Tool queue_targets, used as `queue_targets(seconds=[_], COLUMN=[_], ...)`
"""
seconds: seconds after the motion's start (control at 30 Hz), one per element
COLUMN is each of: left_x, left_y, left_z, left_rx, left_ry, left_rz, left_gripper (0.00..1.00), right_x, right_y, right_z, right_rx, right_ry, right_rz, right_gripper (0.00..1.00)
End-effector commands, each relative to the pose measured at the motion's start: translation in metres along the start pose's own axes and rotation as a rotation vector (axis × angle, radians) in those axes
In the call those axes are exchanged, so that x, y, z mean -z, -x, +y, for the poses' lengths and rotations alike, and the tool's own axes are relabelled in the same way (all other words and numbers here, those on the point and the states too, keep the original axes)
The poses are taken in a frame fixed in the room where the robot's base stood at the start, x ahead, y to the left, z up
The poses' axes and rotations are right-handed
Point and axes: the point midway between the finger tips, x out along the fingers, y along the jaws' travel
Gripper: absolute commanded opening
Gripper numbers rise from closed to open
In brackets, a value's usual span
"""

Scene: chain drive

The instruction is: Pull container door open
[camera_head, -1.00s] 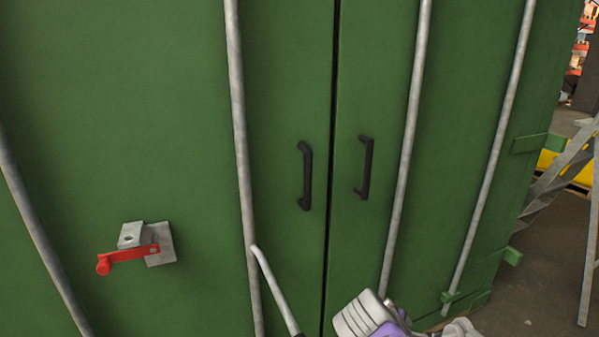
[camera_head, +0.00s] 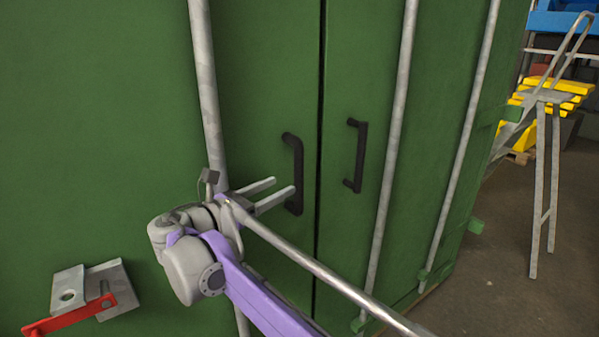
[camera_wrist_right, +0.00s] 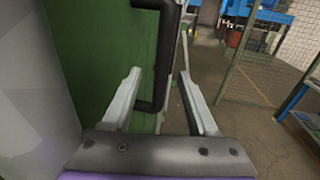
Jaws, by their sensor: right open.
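The green container's left door (camera_head: 262,75) and right door (camera_head: 345,75) meet at a narrow dark seam. Each has a black handle beside the seam, the left handle (camera_head: 298,165) and the right handle (camera_head: 360,155). My right gripper (camera_head: 285,187) is open at the lower part of the left handle. In the right wrist view, the left handle (camera_wrist_right: 164,60) appears between the spread fingers of my right gripper (camera_wrist_right: 160,75). I cannot tell whether they touch it. My left gripper is out of view.
Grey vertical bars (camera_head: 397,150) run down the doors. A grey rod (camera_head: 320,270) slants past my right gripper. A red lever (camera_head: 75,318) sits on a metal bracket (camera_head: 85,290) at lower left. A metal stepladder (camera_head: 543,180) stands at right, with open floor before it.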

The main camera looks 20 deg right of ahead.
Motion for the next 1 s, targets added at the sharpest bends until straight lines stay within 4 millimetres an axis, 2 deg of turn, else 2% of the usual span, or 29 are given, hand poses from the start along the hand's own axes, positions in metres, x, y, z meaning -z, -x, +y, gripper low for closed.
queue_targets(seconds=[0.3,0.5,0.7,0.97,1.0], left_x=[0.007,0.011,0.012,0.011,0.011], left_y=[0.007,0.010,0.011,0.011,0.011], left_z=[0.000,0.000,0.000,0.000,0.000], left_rx=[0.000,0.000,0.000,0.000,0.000], left_ry=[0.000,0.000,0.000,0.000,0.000], left_rz=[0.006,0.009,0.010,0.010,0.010], left_gripper=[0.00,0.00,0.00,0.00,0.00], right_x=[-0.002,-0.001,0.000,0.000,0.000], right_y=[-0.059,-0.088,-0.101,-0.101,-0.101], right_z=[-0.002,-0.001,-0.001,-0.001,-0.001], right_rx=[0.005,0.003,0.001,0.000,0.000], right_ry=[-0.003,-0.004,-0.004,-0.004,-0.004], right_rz=[0.001,0.001,0.002,0.002,0.002], right_gripper=[0.59,0.59,0.59,0.59,0.52])
